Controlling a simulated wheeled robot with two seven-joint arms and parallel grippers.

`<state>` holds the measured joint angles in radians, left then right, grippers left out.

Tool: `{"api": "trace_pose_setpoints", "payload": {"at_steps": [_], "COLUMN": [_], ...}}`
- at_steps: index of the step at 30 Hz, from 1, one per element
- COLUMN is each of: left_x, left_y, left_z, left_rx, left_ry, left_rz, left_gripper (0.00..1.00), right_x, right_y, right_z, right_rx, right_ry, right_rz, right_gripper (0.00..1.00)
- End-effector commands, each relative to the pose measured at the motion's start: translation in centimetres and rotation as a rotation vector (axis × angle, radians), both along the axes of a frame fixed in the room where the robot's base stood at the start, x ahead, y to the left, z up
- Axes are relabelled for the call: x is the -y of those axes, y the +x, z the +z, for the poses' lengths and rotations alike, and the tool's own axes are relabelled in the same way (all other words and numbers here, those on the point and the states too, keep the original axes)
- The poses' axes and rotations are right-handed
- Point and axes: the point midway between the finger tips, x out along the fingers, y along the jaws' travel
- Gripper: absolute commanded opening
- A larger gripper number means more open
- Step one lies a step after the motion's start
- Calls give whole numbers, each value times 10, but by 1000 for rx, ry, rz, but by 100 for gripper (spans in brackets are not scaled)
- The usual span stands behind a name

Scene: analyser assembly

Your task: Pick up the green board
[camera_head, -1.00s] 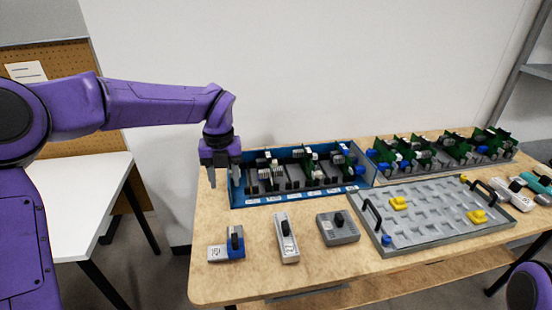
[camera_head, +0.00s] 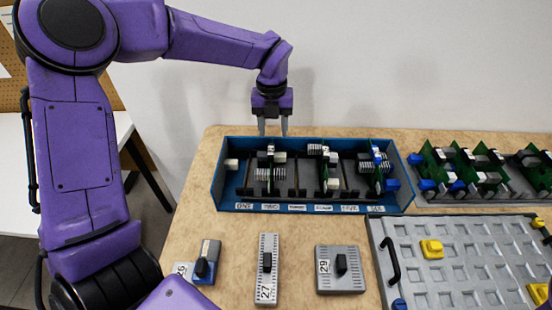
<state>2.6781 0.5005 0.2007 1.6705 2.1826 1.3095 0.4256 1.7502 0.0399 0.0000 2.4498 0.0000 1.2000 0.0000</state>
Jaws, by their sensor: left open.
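More green boards (camera_head: 463,160) stand in a grey rack at the right. Which one is meant cannot be told. My left gripper (camera_head: 273,130) points down at the back edge of the blue rack, in line with the left board in the picture. Its two fingers are apart with nothing between them. Its height above the rack is hard to tell. My right gripper is out of view.
The blue rack (camera_head: 315,208) has walls and dark dividers. A grey tray (camera_head: 460,265) with a black handle and yellow blocks is at right. Bare wood (camera_head: 300,228) lies between.

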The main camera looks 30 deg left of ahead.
Motion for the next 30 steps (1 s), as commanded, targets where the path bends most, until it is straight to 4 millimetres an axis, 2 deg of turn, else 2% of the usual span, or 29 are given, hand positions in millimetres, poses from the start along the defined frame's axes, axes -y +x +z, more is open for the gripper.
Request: {"api": "trace_pose_setpoints", "payload": {"at_steps": [5, 9, 12, 15, 20, 21, 25, 26, 30], "left_x": [0, -4, -4, -4, -4, -4, -4, -4, -4], "left_y": [5, 3, 3, 3, 3, 3, 3, 3, 4], "left_z": [-23, -48, -66, -74, -74, -74, -74, -74, -74], "left_rx": [-9, -14, -12, -10, -9, -9, -9, -9, -8], "left_ry": [1, 3, 3, 1, 1, 1, 1, 1, 1], "left_rz": [-1, -1, 1, 3, 3, 3, 3, 3, 2], "left_gripper": [49, 49, 49, 49, 49, 46, 3, 0, 0], "right_x": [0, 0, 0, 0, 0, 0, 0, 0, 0], "right_y": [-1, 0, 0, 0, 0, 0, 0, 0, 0], "right_z": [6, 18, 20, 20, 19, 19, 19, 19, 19], "right_rx": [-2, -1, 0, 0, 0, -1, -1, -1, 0], "right_ry": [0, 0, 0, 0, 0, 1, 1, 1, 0], "right_rz": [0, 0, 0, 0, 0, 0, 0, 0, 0], "right_gripper": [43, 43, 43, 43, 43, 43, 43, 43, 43]}}
